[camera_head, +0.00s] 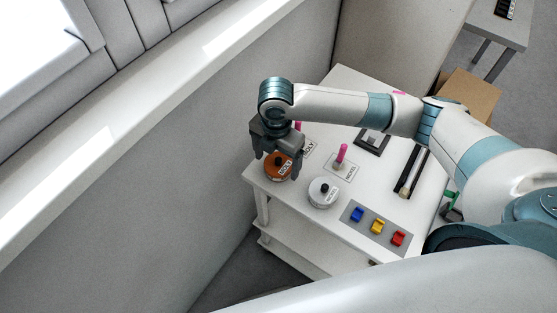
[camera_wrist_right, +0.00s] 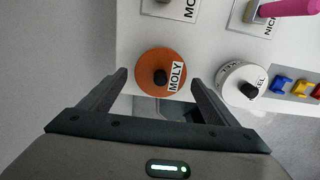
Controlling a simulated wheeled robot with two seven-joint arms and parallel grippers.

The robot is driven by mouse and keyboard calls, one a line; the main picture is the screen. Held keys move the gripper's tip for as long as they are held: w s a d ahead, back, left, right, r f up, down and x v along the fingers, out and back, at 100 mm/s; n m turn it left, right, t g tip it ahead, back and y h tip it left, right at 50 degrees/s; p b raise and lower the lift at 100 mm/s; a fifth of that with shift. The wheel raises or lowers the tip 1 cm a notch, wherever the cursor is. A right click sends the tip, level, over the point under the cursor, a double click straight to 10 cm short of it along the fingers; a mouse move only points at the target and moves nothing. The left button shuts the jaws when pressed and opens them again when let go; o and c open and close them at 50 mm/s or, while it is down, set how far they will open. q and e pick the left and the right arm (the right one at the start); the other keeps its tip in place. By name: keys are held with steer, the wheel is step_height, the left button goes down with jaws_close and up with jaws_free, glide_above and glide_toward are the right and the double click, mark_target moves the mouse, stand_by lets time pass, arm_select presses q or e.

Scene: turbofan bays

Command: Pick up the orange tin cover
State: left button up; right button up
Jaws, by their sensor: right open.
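The orange tin cover (camera_head: 278,168) with a dark knob and a label reading MOLY sits on the white table near its left corner. My right gripper (camera_head: 280,172) is open above it and partly hides it in the head view. In the right wrist view the orange cover (camera_wrist_right: 158,74) lies beyond the open fingers of the gripper (camera_wrist_right: 158,85), roughly centred between them. From these views I cannot tell whether the fingers touch it; nothing is held. My left gripper is not in view.
A white tin (camera_head: 323,192) with a dark knob stands close to the right of the orange one. A grey strip (camera_head: 352,213) with blue, yellow and red pieces lies at the front edge. A pink-handled item (camera_head: 341,154) stands behind. A wall (camera_head: 190,170) rises at the left.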

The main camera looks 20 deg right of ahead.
mark_target(279, 160)
steer(key=shift+c, duration=0.6)
steer(key=c, duration=1)
steer(key=shift+o, duration=0.2)
steer(key=shift+r+b, duration=0.3)
steer(key=shift+r, duration=0.2)
steer(key=r, duration=0.1)
steer(key=r+b, duration=0.1)
steer(key=r, duration=0.1)
steer(key=shift+w+d+r+b, duration=0.1)
steer(key=shift+d+b, duration=0.2)
steer(key=w+d+r+b, duration=0.1)
steer(key=d+r+b, duration=0.2)
steer(key=d+r, duration=0.3)
steer(key=d, duration=0.5)
steer(key=shift+w+r+b, duration=0.15)
steer(key=shift+r+b, duration=0.15)
steer(key=shift+r, duration=0.1)
